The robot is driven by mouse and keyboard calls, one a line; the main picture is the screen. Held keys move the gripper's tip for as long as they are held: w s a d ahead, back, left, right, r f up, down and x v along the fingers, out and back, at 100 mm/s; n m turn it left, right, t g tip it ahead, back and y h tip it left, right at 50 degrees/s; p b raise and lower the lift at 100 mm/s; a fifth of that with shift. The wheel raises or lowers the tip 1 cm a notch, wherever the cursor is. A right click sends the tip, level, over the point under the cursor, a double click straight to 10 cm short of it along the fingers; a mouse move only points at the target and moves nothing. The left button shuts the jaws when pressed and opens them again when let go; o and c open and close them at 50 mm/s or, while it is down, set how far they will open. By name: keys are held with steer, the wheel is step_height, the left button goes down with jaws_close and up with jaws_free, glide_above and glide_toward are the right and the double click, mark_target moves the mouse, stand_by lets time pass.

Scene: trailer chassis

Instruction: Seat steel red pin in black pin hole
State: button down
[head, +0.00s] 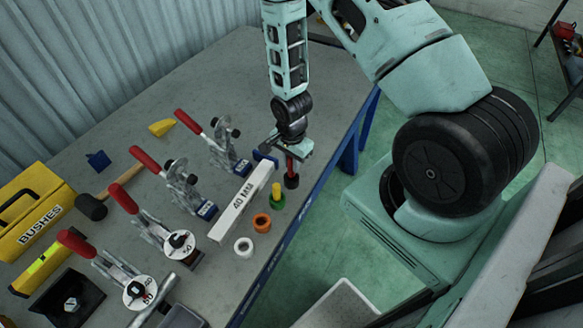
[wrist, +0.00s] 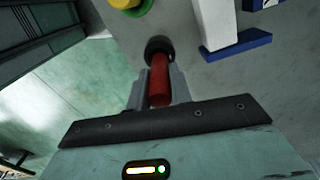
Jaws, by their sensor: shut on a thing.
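The red pin (head: 290,167) stands between the jaws of my gripper (head: 290,153), near the right edge of the bench. In the wrist view the red pin (wrist: 160,80) shows between the two fingers of my gripper (wrist: 160,92), which is shut on it. The black pin hole piece (head: 292,182) is a round black collar directly below the pin. In the wrist view the far end of the pin meets the black collar (wrist: 157,46). I cannot tell how deep the pin sits in it; the hole itself is hidden.
A yellow pin (head: 277,189) stands in a green collar (head: 277,202) close by. An orange collar (head: 262,222) and white collar (head: 244,247) continue the row. A white 40 MM bar (head: 240,203) lies alongside. Red-handled clamps (head: 182,180) stand left. The bench edge is close on the right.

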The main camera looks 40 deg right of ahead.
mark_target(291, 170)
steer(key=shift+f+p, duration=0.5)
steer(key=shift+f, duration=1.25)
steer(key=shift+f, duration=0.15)
steer(key=c, duration=1.3)
jaws_free()
steer(key=shift+o, duration=0.2)
